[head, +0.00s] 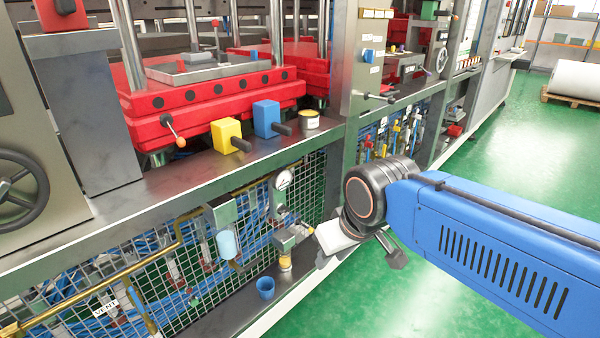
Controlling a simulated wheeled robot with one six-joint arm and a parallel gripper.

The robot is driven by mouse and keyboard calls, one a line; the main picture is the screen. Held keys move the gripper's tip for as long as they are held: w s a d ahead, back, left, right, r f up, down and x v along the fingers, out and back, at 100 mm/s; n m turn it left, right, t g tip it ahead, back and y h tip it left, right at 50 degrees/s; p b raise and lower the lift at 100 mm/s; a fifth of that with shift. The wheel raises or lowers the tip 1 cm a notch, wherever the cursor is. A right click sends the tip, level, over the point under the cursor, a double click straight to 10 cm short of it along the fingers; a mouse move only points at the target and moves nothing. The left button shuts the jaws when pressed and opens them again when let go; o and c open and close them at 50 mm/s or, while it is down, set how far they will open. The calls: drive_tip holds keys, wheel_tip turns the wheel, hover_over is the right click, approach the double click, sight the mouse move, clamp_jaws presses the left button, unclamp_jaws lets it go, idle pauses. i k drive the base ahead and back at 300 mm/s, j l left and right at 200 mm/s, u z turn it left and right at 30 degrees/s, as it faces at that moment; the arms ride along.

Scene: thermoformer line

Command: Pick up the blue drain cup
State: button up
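The blue drain cup (265,288) is a small, open-topped cup standing upright on the low ledge of the machine, below a valve with a yellow fitting. My gripper (352,252) is to the right of the cup and higher in the picture, beside the machine's frame and clear of the cup. It has a pale body with dark parts at its end. Its fingertips are not clear enough to tell whether it is open or shut. Nothing is seen held in it.
A pressure gauge (283,179) and a valve with a yellow fitting (285,262) stick out above the cup. Wire mesh (190,290) with pipes stands behind it. A yellow block (226,135) and a blue block (266,118) sit on the upper shelf. Green floor (440,310) is clear.

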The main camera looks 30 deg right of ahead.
sight(265, 285)
drive_tip(key=i+l+u, duration=0.1)
drive_tip(key=i+l, duration=0.7)
drive_tip(key=l, duration=0.1)
